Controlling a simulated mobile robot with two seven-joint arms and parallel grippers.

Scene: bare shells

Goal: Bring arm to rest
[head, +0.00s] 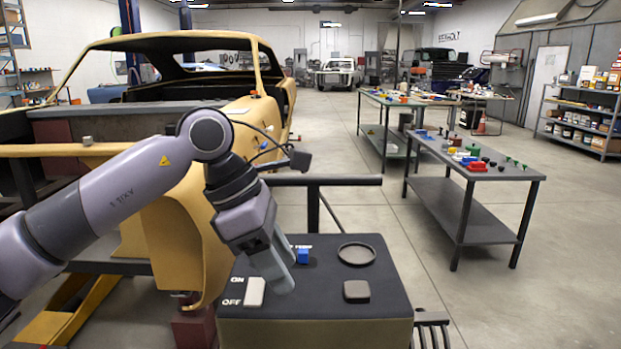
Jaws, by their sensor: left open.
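My left arm (110,195) reaches in from the left, bent at the elbow, with its forearm pointing down. My left gripper (282,272) is open and holds nothing that I can see. It hangs over the black top of a box (320,290), between a white rocker switch (254,292) marked ON and OFF and a small blue block (303,256). I cannot tell whether the fingertips touch the top. My right gripper is not in view.
A yellow car shell (180,235) stands close at left. A grey worktable (490,165) with small coloured parts stands at right. The floor between is clear.

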